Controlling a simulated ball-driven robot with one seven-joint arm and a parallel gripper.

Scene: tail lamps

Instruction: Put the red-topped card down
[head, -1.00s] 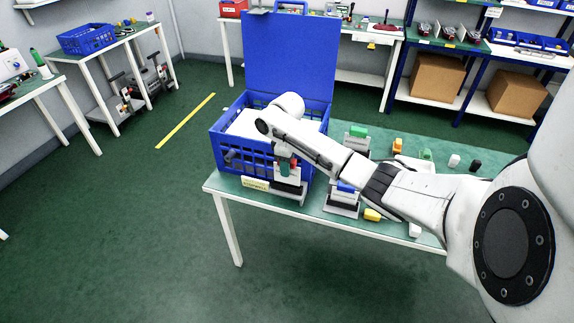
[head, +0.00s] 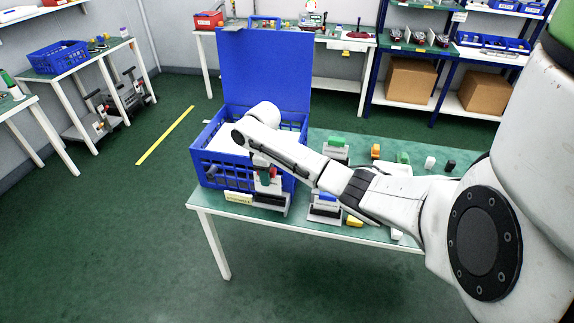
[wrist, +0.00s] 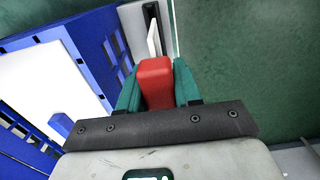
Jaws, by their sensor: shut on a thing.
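The red-topped card's red top (wrist: 155,82) sits between the teal fingers of my gripper (wrist: 157,90) in the wrist view. My gripper is shut on it. The card's lower part is hidden from the wrist camera. In the head view my gripper (head: 266,176) is low over a grey-white stand (head: 270,203) at the table's left front, in front of the blue crate. A white upright piece and a dark slot (wrist: 152,30) show just beyond the red top. Whether the card touches the stand, I cannot tell.
The blue crate (head: 222,170) with its raised panel (head: 265,70) stands close behind my gripper. Another stand (head: 325,207) with a blue-topped piece is to the right. A green-topped one (head: 337,141) and several small coloured blocks are on the table (head: 210,203).

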